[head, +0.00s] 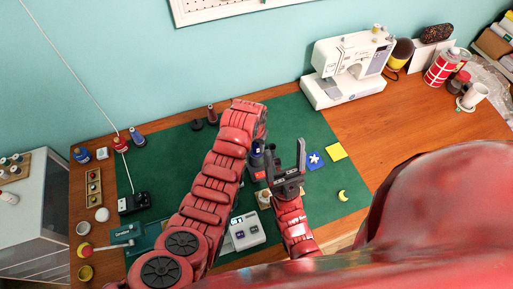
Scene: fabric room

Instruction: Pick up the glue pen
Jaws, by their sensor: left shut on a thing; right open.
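My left arm arches over the green mat (165,165) and bends down at its far end. My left gripper (258,157), dark and partly hidden by the arm and by my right gripper, points down at the mat. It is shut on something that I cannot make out. A small blue and red shape (258,175) shows just below it. I cannot tell whether this is the glue pen, and I cannot pick out the pen elsewhere. My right gripper (288,160) is open and empty, its fingers pointing up, close to the right of the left gripper.
A white sewing machine (350,65) stands at the back. A blue star card (316,160), a yellow square (335,151) and a yellow moon (343,196) lie right. Bare wood (385,120) is clear on the right.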

